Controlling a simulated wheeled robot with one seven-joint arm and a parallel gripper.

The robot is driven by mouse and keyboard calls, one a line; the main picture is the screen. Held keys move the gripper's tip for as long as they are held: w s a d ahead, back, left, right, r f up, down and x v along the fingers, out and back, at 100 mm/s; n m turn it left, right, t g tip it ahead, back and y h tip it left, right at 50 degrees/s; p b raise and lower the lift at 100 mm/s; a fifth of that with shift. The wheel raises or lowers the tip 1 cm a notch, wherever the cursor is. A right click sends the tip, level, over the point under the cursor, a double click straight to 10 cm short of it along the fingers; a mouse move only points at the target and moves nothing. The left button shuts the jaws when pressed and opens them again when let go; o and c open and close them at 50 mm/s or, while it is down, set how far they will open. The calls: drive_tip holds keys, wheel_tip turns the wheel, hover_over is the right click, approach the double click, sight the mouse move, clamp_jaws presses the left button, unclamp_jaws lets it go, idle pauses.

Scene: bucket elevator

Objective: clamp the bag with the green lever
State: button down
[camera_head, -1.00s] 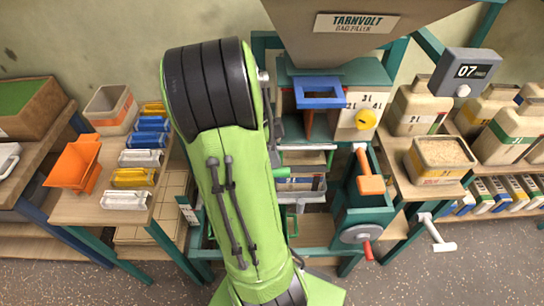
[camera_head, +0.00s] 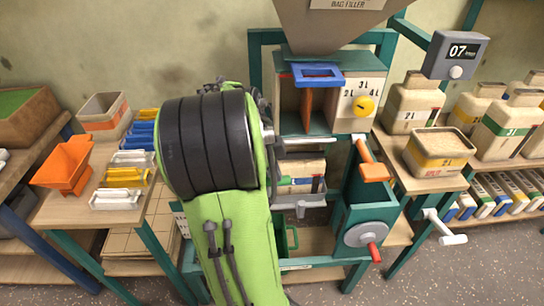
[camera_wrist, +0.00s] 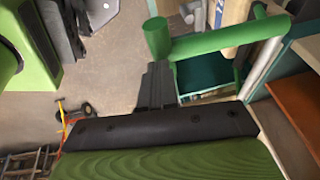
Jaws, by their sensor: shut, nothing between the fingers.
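The green lever (camera_wrist: 225,42) shows in the wrist view as a bar running right from a thick rounded end at upper middle. My gripper (camera_wrist: 157,68) is shut and empty, its dark fingers just below that end in the picture. I cannot tell whether they touch it. In the head view my arm hides my gripper, and I cannot make out the lever. The bag filler (camera_head: 345,95) stands behind my arm, with a blue frame (camera_head: 317,75) and a yellow knob (camera_head: 363,105). I cannot make out the bag clearly.
An orange-handled lever (camera_head: 372,165) and a crank wheel (camera_head: 366,235) stick out to the right of my arm. A green-framed bin (camera_head: 291,238) sits low beside the arm. Shelves with tubs and jars flank the machine. Open floor lies at the front right.

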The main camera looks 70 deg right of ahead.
drive_tip(key=shift+s+a+f+b, duration=0.1)
drive_tip(key=shift+a+f+b, duration=0.05)
drive_tip(key=shift+f+b, duration=0.5)
drive_tip(key=shift+s+a+f+b, duration=0.1)
drive_tip(key=shift+f+b, duration=0.3)
drive_tip(key=shift+f, duration=0.35)
